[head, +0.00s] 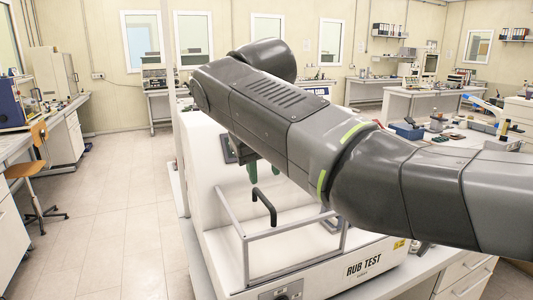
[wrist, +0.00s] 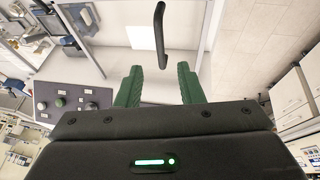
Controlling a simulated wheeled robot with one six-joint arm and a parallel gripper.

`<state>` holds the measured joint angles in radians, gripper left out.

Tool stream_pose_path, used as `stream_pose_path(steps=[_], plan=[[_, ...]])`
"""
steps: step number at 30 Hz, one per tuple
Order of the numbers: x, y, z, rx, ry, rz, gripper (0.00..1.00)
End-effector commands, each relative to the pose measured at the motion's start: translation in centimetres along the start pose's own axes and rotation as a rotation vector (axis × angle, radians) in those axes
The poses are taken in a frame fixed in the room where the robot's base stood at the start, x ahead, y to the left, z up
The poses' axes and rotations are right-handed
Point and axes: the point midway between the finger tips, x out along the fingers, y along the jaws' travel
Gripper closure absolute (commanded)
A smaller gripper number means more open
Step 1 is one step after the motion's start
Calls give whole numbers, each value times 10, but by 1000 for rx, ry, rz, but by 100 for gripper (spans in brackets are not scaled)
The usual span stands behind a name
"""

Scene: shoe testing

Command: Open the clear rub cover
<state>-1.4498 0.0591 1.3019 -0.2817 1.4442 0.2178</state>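The white rub test machine (head: 370,264) stands on a bench in the middle of the head view. Its clear cover has a grey metal frame (head: 292,231) and a black curved handle (head: 265,206). The cover looks lowered, but my arm hides part of the machine. In the wrist view the handle (wrist: 160,35) stands beyond my fingertips, roughly in line with the gap between them. My gripper (wrist: 160,70) has green fingers spread apart with nothing between them. In the head view the gripper (head: 256,172) is just above the handle, apart from it.
A control panel with knobs (wrist: 72,106) shows at the left of the wrist view. An orange chair (head: 38,150) stands by the left bench. The tiled floor (head: 105,220) left of the machine is clear. A cluttered bench (head: 460,133) stands at the right.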

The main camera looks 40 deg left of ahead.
Motion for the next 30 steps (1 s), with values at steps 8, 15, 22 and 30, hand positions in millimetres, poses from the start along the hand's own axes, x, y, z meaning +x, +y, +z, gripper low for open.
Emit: stream_pose_path(steps=[8, 15, 22, 30], plan=[[-44, -1, 0, -1, 2, -1, 66], [-51, 0, 0, 0, -1, 0, 66], [-51, 0, 0, 0, 0, 0, 66], [-50, 0, 0, 0, -1, 0, 66]])
